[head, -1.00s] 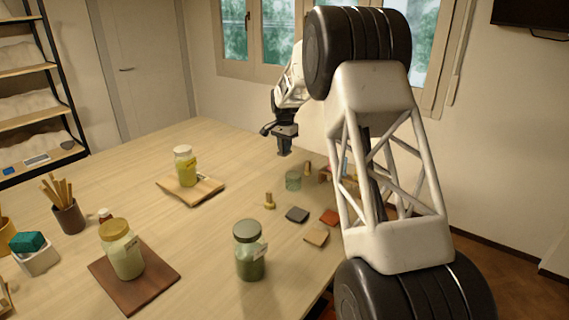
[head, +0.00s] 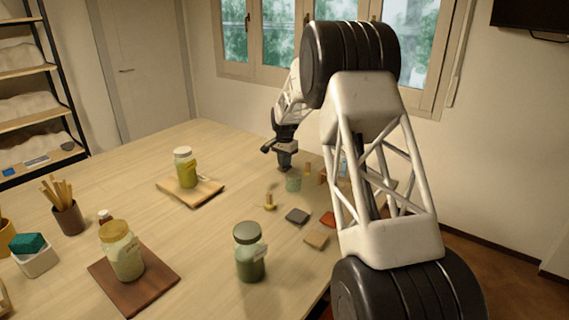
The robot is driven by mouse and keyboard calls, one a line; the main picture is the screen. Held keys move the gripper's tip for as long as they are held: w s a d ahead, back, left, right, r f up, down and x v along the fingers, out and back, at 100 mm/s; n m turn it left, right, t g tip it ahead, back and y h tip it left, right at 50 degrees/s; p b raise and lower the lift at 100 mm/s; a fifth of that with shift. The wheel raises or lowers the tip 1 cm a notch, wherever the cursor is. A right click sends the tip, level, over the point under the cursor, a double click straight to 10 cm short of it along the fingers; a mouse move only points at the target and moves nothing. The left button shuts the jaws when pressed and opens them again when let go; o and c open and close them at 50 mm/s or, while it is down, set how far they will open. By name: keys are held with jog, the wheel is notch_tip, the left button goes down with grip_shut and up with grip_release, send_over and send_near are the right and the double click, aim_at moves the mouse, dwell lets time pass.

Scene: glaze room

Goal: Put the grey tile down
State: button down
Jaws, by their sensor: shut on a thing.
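My gripper (head: 285,153) is at the far side of the table, pointing down and shut on a small grey piece (head: 285,167). It looks like the grey tile, though it is small in the view and partly covered by the fingers. Its lower end is close to the tabletop (head: 235,160); I cannot tell whether it touches. A greenish glass jar (head: 293,183) stands just in front of it. A dark grey tile (head: 297,216) lies flat on the table nearer the camera, apart from the gripper, beside a red tile (head: 328,218) and a beige tile (head: 316,238).
A yellow jar (head: 185,168) stands on a light board (head: 206,192), and another jar (head: 122,252) on a brown board (head: 152,285). A green jar (head: 249,258) stands at the front. A small brass-coloured piece (head: 270,202) is near the tiles.

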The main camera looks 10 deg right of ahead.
jog(key=shift+f, duration=0.35)
jog(key=shift+f, duration=0.1)
jog(key=c, duration=1.1)
grip_release()
notch_tip(320, 180, up, 12)
jog(key=shift+r, duration=0.1)
dwell(0.4)
